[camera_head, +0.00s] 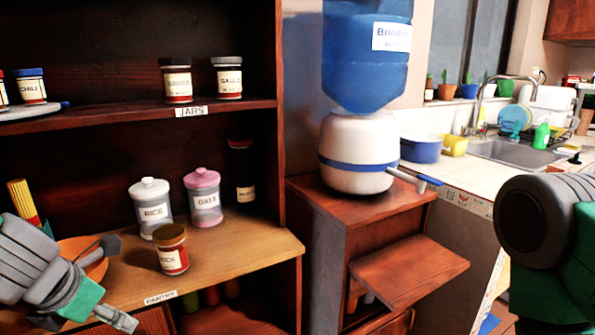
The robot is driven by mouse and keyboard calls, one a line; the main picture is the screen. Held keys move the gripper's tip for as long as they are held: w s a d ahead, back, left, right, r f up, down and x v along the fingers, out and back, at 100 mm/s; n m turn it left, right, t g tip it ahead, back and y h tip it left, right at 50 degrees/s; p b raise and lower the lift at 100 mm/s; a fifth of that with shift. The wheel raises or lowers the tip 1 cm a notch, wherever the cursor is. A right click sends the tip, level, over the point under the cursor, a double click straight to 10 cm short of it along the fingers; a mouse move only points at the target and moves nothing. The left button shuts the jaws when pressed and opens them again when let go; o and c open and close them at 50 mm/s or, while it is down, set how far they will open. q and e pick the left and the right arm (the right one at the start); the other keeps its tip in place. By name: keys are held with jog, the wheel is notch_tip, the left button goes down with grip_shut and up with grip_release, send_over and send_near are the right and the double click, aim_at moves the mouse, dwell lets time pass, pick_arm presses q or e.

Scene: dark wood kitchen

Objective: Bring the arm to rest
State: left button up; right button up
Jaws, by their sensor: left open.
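My left gripper (115,283) is at the lower left, in front of the lower shelf. Its two fingers are spread apart with nothing between them. A jar with a brown-gold lid (172,250) stands upright on the shelf, to the right of the fingers and apart from them. An orange bowl or plate (82,252) is partly hidden behind the gripper. Part of my right arm, dark grey and green, fills the lower right; its gripper is out of view.
A rice canister (152,207) and a pink-lidded oats canister (203,198) stand on the pantry shelf (235,250), with a dark bottle (242,180) behind. Jars line the upper shelf (135,112). A water dispenser (358,150) stands on a wooden cabinet (330,215).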

pick_arm(q)
jog(key=s+f+m+g, duration=0.1)
jog(key=s+f+m, duration=0.2)
jog(key=f+m, duration=0.3)
jog(key=s+f+m+g+y, duration=0.1)
jog(key=s+f+m, duration=0.2)
jog(key=f+m, duration=0.35)
jog(key=s+f+m+g, duration=0.1)
jog(key=s+f+m, duration=0.3)
jog(key=f+m, duration=0.25)
jog(key=s+d+f+m+g+h, duration=0.1)
jog(key=s+d+f+m, duration=0.3)
jog(key=s+f+m, duration=0.4)
jog(key=s+m+g, duration=0.1)
jog(key=s+m, duration=0.3)
jog(key=m, duration=0.2)
jog(key=shift+d+f+h, duration=0.25)
jog(key=shift+d+h, duration=0.05)
jog(key=shift+d, duration=0.1)
